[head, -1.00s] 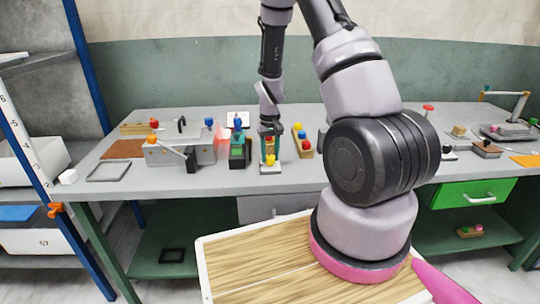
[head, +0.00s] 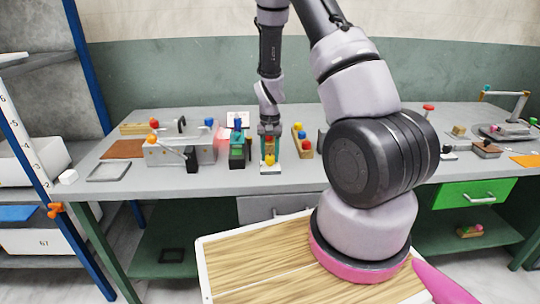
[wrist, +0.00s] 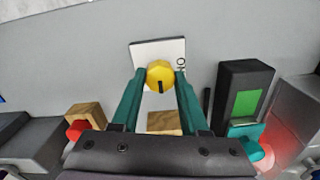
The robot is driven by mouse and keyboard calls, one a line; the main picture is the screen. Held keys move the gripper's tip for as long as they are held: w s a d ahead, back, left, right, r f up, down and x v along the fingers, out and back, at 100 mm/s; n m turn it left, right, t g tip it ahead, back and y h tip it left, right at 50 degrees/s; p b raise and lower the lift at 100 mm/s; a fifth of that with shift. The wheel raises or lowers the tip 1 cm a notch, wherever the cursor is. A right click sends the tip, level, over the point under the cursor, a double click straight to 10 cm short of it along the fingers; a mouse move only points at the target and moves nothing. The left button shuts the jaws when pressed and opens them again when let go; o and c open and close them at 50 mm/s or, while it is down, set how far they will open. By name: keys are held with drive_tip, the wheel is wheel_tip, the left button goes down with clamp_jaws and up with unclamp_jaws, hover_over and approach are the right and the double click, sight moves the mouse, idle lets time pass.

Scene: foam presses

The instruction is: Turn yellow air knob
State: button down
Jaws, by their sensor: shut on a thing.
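The yellow air knob (wrist: 159,75) is round with a short dark line on its face. In the wrist view it sits between the tips of my gripper (wrist: 160,84), whose two green fingers are shut on it from both sides. Behind it is a white plate (wrist: 145,52) with dark lettering, partly covered by the knob and fingers. In the head view the yellow knob (head: 269,160) shows low at the front of its stand, with my gripper (head: 269,152) reaching down to it from above.
A dark box with a green screen (wrist: 246,104) stands close beside my gripper; it also shows in the head view (head: 237,149). On the other side is a wooden block with coloured knobs (head: 302,143). A grey fixture (head: 165,150) stands farther left. The bench in front is clear.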

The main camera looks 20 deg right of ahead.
drive_tip(key=shift+c, duration=2.1)
unclamp_jaws()
wheel_tip(320, 180, up, 11)
wheel_tip(320, 180, up, 10)
drive_tip(key=t, duration=0.2)
hover_over(270, 156)
drive_tip(key=s+a, duration=0.1)
drive_tip(key=s, duration=0.1)
drive_tip(key=s+a+r+t+y, duration=0.1)
drive_tip(key=s+r+y, duration=0.1)
drive_tip(key=s+r, duration=0.6)
drive_tip(key=s+a+r+n+t, duration=0.1)
drive_tip(key=s+r+t, duration=0.3)
drive_tip(key=s+r, duration=0.7)
drive_tip(key=shift+s+a+r, duration=0.15)
drive_tip(key=shift+s+a, duration=0.2)
drive_tip(key=shift+s, duration=0.55)
